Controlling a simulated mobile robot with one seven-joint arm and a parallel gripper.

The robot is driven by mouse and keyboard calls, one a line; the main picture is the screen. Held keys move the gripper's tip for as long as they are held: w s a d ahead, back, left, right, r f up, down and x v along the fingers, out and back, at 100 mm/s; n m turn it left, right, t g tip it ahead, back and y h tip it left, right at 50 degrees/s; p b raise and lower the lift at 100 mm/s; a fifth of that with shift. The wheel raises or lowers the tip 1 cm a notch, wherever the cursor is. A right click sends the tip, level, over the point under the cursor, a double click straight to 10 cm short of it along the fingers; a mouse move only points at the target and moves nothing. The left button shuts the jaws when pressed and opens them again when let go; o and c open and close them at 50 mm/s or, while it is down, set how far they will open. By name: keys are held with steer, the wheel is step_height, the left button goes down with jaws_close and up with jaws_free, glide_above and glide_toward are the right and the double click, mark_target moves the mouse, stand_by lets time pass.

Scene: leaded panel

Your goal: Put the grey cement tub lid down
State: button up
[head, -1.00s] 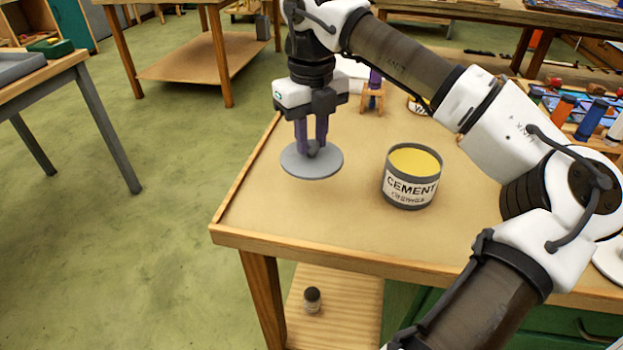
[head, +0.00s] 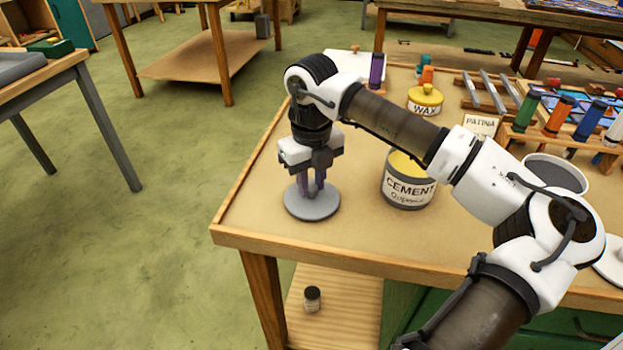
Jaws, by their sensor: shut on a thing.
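The grey cement tub lid (head: 312,209) is a flat round disc with a knob in its middle. It is at the left part of the workbench top, near the front left corner, and lies level at or just above the surface; I cannot tell if it touches. My gripper (head: 311,190) points straight down and is shut on the lid's knob, which the fingers mostly hide. The grey cement tub (head: 409,192) stands upright to the right of the lid, open, with yellow contents and a white CEMENT label. My arm covers part of its top.
A yellow WAX pot (head: 425,99), a PATINA label (head: 481,125) and a rack of coloured tubes (head: 556,118) are farther back and right. A grey-rimmed white container (head: 555,174) stands at right. The bench's left edge (head: 250,165) is near the lid. Bare bench (head: 300,238) lies in front.

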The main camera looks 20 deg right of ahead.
mark_target(311, 187)
steer(key=shift+f, duration=0.2)
steer(key=o, duration=1)
steer(key=shift+r, duration=0.1)
step_height(311, 187, up, 12)
steer(key=shift+r+b, duration=0.15)
steer(key=shift+b, duration=0.15)
